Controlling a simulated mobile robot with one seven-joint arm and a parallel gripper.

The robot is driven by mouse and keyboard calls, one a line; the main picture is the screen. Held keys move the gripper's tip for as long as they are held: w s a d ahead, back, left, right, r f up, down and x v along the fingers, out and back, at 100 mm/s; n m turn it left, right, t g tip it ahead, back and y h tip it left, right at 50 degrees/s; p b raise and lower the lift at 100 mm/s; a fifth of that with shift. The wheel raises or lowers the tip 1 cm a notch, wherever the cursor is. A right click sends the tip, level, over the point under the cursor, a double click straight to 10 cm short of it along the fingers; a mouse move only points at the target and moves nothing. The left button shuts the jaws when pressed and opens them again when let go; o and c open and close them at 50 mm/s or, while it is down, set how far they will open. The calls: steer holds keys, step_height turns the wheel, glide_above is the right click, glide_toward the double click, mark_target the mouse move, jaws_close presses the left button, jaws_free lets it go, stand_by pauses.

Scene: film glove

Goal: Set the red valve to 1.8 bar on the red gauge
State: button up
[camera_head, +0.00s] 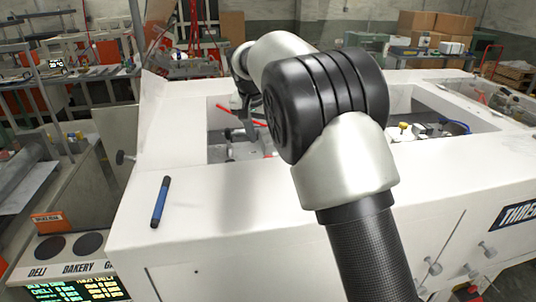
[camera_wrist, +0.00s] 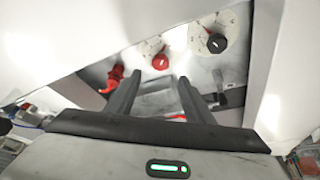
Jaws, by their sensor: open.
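In the wrist view, my gripper (camera_wrist: 158,80) is open, with its two dark fingers apart and nothing between them. It points at a pale panel inside the machine. A red knob (camera_wrist: 160,61) sits on a white dial just beyond the fingertips. A red valve-like part (camera_wrist: 113,77) is to the left of the left finger. I cannot tell which of these is the red valve. No gauge needle or reading can be made out. In the head view, my arm hides much of the machine's opening and my gripper cannot be made out clearly.
A black knob (camera_wrist: 216,43) on a white dial is up and right of the red knob. White walls of the machine (camera_head: 240,235) close in around the opening. A blue marker (camera_head: 160,202) lies on its top at left. A screen (camera_head: 78,291) stands at lower left.

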steer(key=x, duration=0.8)
steer(key=shift+w+f, duration=0.15)
steer(key=shift+f, duration=0.1)
steer(key=c, duration=1)
